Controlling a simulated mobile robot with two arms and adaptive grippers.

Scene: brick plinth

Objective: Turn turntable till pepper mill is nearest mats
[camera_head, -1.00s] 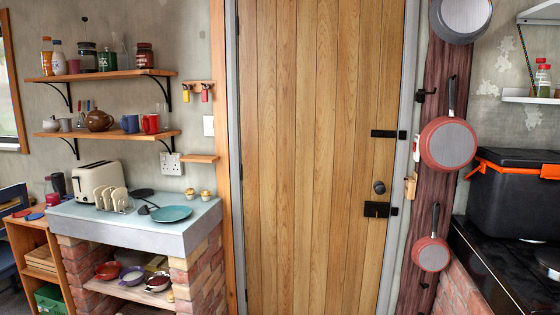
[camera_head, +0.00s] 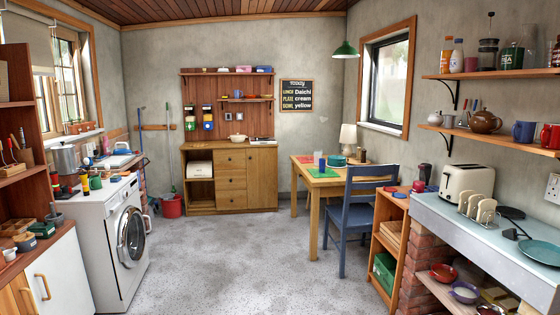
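No gripper of mine is in view. A wooden table (camera_head: 318,187) stands at the back right of the room. A green mat (camera_head: 323,173) lies on it, with a blue cup (camera_head: 322,166) at its back edge and a teal dish (camera_head: 337,160) behind. A reddish flat piece (camera_head: 304,159) lies towards the table's far left. A small brown upright item (camera_head: 362,155) is at the table's back right; I cannot tell whether it is the pepper mill. I cannot make out a turntable for certain.
A blue chair (camera_head: 366,215) stands at the table's right front. A low wooden shelf (camera_head: 385,240) and a brick-based counter (camera_head: 465,215) with a toaster (camera_head: 466,181) line the right. A washing machine (camera_head: 123,240) is at left. The grey floor (camera_head: 235,262) between is clear.

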